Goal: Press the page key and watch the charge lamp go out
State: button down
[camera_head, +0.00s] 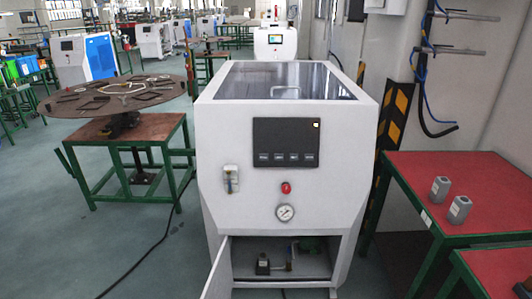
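The white gas generator (222,125) stands in the middle of the view. A dark control panel (285,136) is set in its front face. A row of several small keys (286,157) runs along the panel's lower edge. Their labels are too small to read, so I cannot tell which is the page key. A small lamp (316,124) glows pale orange at the panel's upper right; I cannot read whether it is marked as the charge lamp. My gripper is not in view.
Below the panel are a red button (286,188), a round gauge (285,212) and a small fitting (231,179). The lower door (219,275) stands open to the left. A red table (480,185) with two grey blocks is at right.

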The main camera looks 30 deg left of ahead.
aim_at(262, 157)
jog(key=i, duration=0.6)
jog(key=z, duration=1.2)
jog(key=k, duration=0.15)
jog(key=u, duration=3.25)
jog(key=k, duration=0.15)
jog(key=u, duration=1.15)
jog(key=i, duration=0.25)
jog(key=u, duration=0.1)
